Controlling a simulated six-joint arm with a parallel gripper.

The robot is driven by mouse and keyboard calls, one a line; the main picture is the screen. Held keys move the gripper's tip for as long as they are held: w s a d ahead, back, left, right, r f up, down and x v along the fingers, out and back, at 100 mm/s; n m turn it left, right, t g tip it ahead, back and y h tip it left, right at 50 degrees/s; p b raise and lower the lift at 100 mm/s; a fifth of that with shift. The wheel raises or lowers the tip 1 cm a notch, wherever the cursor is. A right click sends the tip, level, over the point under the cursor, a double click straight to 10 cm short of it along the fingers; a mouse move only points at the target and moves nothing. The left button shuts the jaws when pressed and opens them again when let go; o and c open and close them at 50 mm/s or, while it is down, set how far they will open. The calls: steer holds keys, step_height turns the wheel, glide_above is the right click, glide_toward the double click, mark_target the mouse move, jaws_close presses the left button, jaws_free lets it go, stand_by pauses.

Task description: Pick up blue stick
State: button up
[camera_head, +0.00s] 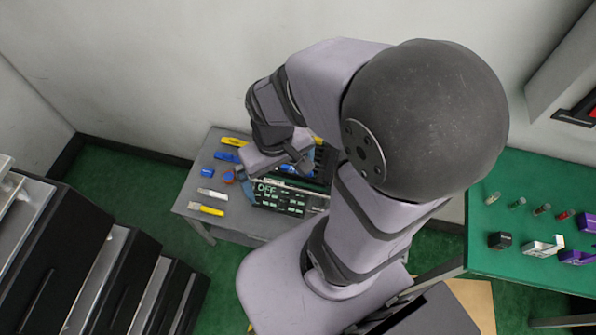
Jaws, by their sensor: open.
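A grey table (190,204) stands against the wall with small coloured tools on it. A blue stick-like piece (227,156) lies near its back left, just below a yellow tool. A smaller blue piece (207,173) lies nearer the left edge; I cannot tell for sure which is the blue stick. My gripper (299,160) hangs over the middle of the table, to the right of both blue pieces and apart from them. Its jaws are open. They are small and dark here, and my wrist hides part of the table beneath.
Yellow tools (207,209) and a white one (212,194) lie at the table's left. A black panel marked OFF (281,196) is at its front. A green table (520,240) with small items stands right. Dark drawers (80,255) stand at left.

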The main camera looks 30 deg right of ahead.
steer(key=w+d+f+m+g+b, duration=0.1)
steer(key=d+f+b, duration=0.2)
steer(key=f+b, duration=0.85)
steer(key=w+d+f+m+b, duration=0.1)
steer(key=d+f+b, duration=0.2)
steer(key=f+b, duration=0.85)
steer(key=w+d+r+m+t+h+p, duration=0.1)
steer(key=w+d+m+t, duration=0.15)
steer(key=w+m, duration=0.2)
steer(key=w+d+m+t+h, duration=0.1)
steer(key=w+d+m, duration=0.2)
steer(key=w, duration=0.3)
steer(key=shift+n, duration=0.25)
steer(key=shift+w+x, duration=0.2)
steer(key=shift+x, duration=3.45)
steer(key=shift+c, duration=0.3)
steer(key=c, duration=0.9)
